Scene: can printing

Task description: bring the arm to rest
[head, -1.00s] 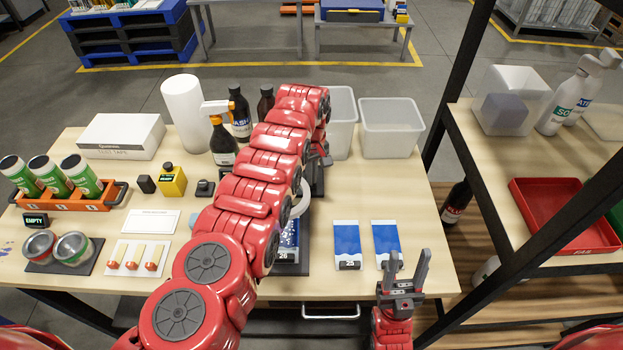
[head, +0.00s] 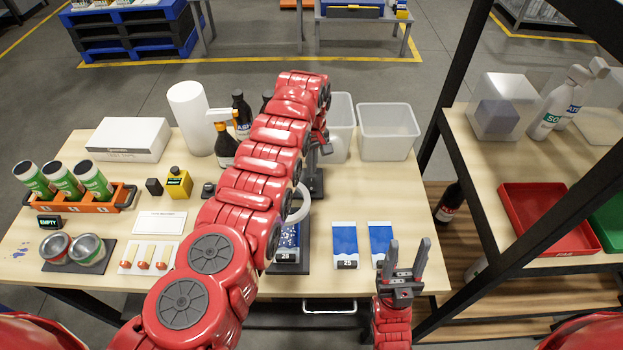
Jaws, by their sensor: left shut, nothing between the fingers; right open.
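My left arm (head: 250,185) reaches from the bottom left over the middle of the table. Its gripper (head: 322,146) is partly hidden behind the wrist; it looks shut and empty, above a dark stand near the clear bins. My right gripper (head: 406,262) is open and empty, fingers pointing up, at the table's front edge just in front of a blue-and-white card (head: 381,240). A second such card, marked 25, (head: 344,242) lies to its left. A printing device with a pale ring (head: 298,205) and a blue item marked 26 (head: 287,243) are partly hidden by my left arm.
Two clear bins (head: 388,133) stand at the back right of the table (head: 345,192). Dark bottles (head: 241,112) stand behind my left arm. Green cans in an orange rack (head: 82,203) are at left. A dark shelf post (head: 440,120) and red tray (head: 545,218) are at right.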

